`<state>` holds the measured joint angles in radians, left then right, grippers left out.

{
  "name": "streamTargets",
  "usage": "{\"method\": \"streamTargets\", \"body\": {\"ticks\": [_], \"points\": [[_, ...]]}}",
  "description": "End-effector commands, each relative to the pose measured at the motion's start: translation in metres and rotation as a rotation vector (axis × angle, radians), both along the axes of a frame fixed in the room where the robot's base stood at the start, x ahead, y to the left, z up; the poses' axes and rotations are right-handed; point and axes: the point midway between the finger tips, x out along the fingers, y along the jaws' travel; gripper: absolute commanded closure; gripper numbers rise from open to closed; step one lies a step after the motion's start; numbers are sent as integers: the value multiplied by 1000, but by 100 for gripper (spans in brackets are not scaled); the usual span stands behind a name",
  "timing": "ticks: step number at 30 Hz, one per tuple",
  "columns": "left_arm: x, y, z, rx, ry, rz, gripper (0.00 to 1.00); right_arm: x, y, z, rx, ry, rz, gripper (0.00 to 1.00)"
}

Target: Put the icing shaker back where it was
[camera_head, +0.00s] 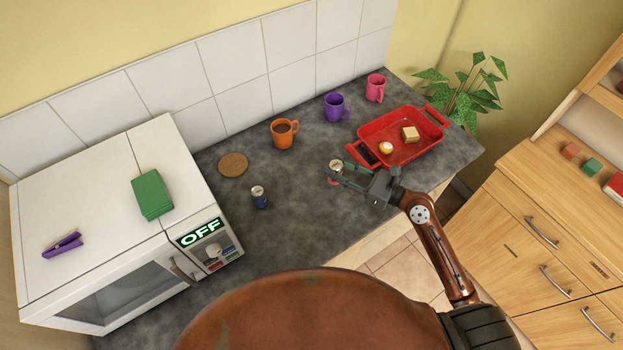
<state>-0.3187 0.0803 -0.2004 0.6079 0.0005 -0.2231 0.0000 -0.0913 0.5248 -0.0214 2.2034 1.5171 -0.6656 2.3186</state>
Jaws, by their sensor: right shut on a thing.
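My right gripper (345,175) is shut on a small shaker (336,167) with a pale top and a reddish lower part, just left of the red tray. I take it to be the icing shaker; its label is too small to read. The fingers hide part of its body, and I cannot tell whether it touches the counter. A second small shaker (259,198), blue with a pale top, stands upright on the counter further left. My left gripper is not in view.
A red tray (376,158) holds a small round cake and a pale block. Orange (283,135), purple (335,107) and pink (375,88) mugs stand along the back. A cork coaster (233,164) and a white microwave (95,215) are left. The middle counter is clear.

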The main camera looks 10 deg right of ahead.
Motion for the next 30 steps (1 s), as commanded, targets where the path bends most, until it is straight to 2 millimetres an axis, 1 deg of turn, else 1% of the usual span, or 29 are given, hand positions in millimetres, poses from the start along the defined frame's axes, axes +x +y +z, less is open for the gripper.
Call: {"method": "streamTargets", "body": {"ticks": [1, 2, 4, 6, 9, 12, 14, 17, 19, 21, 24, 27, 30], "points": [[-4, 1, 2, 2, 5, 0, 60, 7, 12, -3, 4, -3, 2, 98], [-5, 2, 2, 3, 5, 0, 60, 11, 17, -7, 4, -1, 1, 98], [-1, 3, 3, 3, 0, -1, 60, 20, 31, -14, 4, -2, 1, 98], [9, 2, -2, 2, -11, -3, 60, 26, 39, -32, 3, 1, -1, 98], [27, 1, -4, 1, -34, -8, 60, 33, 49, -49, 3, 2, -1, 98], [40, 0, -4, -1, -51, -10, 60, 38, 57, -59, 1, 0, 0, 98], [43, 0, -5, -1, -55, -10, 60, 39, 59, -62, 1, -1, 0, 98], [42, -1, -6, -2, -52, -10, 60, 42, 63, -67, 1, -1, -1, 98], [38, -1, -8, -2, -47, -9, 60, 45, 68, -74, 1, -1, -1, 98], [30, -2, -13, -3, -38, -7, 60, 45, 67, -87, 0, 3, -2, 98], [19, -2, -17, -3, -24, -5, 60, 45, 67, -100, 1, 2, -2, 98], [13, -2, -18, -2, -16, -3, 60, 45, 67, -105, 0, 0, -1, 98], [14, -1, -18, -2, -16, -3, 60, 44, 67, -104, -1, -1, -1, 98]]}}
